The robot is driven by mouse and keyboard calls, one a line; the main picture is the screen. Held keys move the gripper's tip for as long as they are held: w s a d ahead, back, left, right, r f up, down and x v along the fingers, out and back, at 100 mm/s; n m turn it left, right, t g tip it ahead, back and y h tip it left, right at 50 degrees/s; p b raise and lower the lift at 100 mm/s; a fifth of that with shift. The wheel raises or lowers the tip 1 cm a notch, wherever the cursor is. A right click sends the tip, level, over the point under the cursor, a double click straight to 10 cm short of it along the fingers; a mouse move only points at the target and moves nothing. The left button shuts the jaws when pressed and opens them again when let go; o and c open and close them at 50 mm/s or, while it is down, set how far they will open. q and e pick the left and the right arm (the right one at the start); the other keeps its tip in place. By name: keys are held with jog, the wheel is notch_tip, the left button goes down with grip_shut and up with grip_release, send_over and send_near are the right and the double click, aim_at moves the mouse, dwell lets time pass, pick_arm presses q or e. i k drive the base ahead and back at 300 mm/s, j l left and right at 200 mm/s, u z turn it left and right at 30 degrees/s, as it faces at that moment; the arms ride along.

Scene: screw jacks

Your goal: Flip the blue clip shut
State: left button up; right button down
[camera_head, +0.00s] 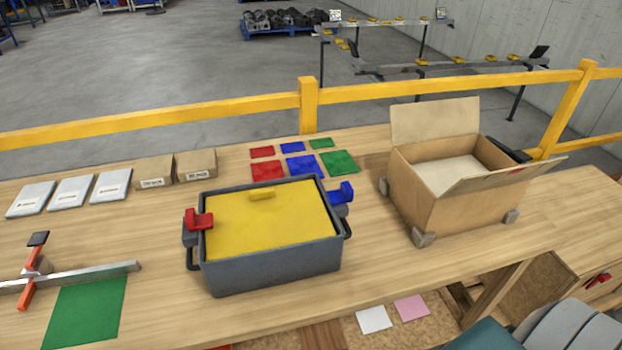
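The blue clip (341,195) sits on the right side of a dark grey box (272,271), at its rim. It sticks up and outward beside the yellow lid (272,218) and does not appear to lie over it. The red clip (199,219) is at the box's left side, with its end at the lid's left edge. The yellow lid lies inside the box rim and has a small raised handle.
An open cardboard box (455,193) stands right of the grey box. Red, blue and green squares (300,163) lie behind it. An orange-handled clamp (33,270) and a green mat (86,311) are at left. A yellow rail (200,121) runs behind the table.

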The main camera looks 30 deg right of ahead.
aim_at(345, 194)
jog(key=l, duration=1.95)
